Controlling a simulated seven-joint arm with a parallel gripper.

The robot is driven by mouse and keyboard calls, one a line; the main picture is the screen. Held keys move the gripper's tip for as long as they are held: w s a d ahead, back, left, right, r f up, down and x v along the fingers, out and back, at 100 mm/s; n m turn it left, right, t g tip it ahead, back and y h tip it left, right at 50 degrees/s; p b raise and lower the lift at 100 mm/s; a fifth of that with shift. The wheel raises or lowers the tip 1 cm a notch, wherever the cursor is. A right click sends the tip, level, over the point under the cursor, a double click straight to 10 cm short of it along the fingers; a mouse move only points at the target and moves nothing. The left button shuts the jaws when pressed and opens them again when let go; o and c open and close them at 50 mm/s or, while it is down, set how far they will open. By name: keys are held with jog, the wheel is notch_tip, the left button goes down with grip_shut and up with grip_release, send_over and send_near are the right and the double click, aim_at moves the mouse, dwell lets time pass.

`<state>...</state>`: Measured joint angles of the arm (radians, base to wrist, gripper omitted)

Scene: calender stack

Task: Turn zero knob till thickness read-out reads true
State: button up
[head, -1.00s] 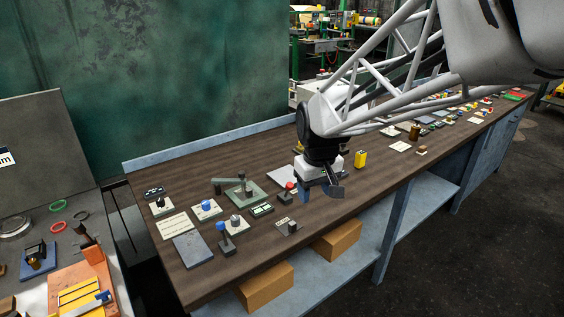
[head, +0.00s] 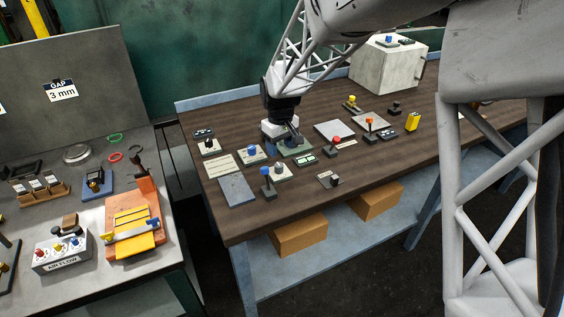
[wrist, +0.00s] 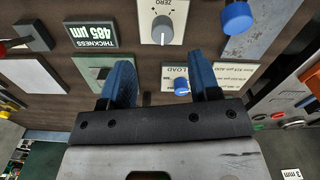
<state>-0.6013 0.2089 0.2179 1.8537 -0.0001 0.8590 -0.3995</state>
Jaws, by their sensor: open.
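The zero knob (wrist: 162,30) is a grey knob on a white plate marked ZERO, at the top middle of the wrist view. It also shows in the head view (head: 279,169). The thickness read-out (wrist: 92,35) is a dark green display left of it, reading 485 µm. In the head view the read-out (head: 306,160) is right of the knob. My gripper (wrist: 161,60) is open and empty, its two blue fingers apart. In the head view my gripper (head: 292,137) is behind the knob, above a green plate (head: 297,150). No finger appears to touch the knob.
A blue LOAD knob (wrist: 181,86) shows between my fingers. A blue-topped lever (head: 267,178) stands close left of the zero knob. A red-topped knob (head: 336,140) is to the right. Bare wood lies along the bench's front edge (head: 300,203).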

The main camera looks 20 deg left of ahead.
aim_at(279, 165)
jog(key=shift+a+f, duration=0.2)
jog(key=shift+a, duration=0.1)
jog(key=shift+f, duration=3.9)
jog(key=shift+c, duration=0.5)
jog(key=c, duration=0.8)
jog(key=shift+c, duration=0.2)
